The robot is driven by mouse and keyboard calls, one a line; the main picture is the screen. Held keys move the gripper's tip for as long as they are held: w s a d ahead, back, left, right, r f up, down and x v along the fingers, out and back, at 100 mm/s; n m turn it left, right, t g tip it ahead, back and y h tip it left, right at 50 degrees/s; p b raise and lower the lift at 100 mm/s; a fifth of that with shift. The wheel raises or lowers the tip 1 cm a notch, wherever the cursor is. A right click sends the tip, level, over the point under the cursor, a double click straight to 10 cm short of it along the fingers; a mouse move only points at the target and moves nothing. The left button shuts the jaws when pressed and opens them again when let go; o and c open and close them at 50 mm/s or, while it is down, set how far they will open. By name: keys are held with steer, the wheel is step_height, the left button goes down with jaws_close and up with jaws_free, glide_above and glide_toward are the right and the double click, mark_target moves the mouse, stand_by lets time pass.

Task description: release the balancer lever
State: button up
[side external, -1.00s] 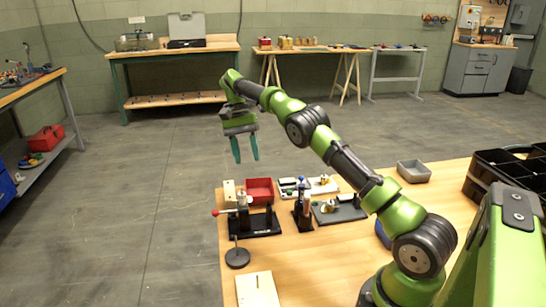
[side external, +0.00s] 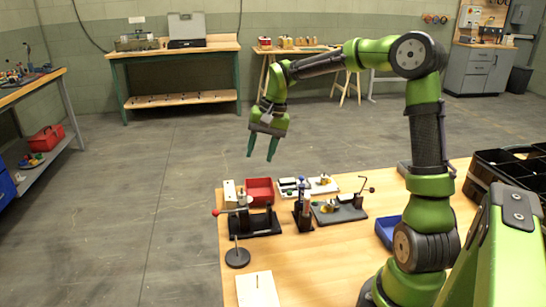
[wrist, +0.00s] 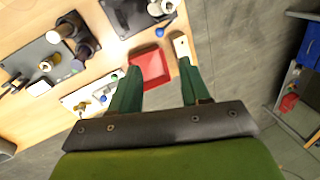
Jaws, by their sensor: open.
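My gripper (side external: 261,152) is open and empty, fingers pointing down, high above the back of the wooden table. In the wrist view its green fingers (wrist: 157,82) stand apart with nothing between the tips. A lever with a red ball (side external: 215,212) sticks out left from a black-based fixture (side external: 262,224) at the table's left. A second fixture on a dark grey plate (side external: 340,214) has a thin bent rod with a dark knob (side external: 364,186) at its right end. I cannot tell which one is the balancer lever. My gripper touches neither.
A red tray (side external: 259,190) sits behind the black-based fixture, beside a cream block (side external: 229,193). A dark upright device (side external: 302,208) stands between the fixtures. A round black stand (side external: 237,257) and pale board (side external: 257,289) lie in front. A blue bin (side external: 386,231) is right.

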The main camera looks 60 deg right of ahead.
steer(key=x, duration=1.5)
steer(key=shift+w+f, duration=0.1)
steer(key=shift+f, duration=0.15)
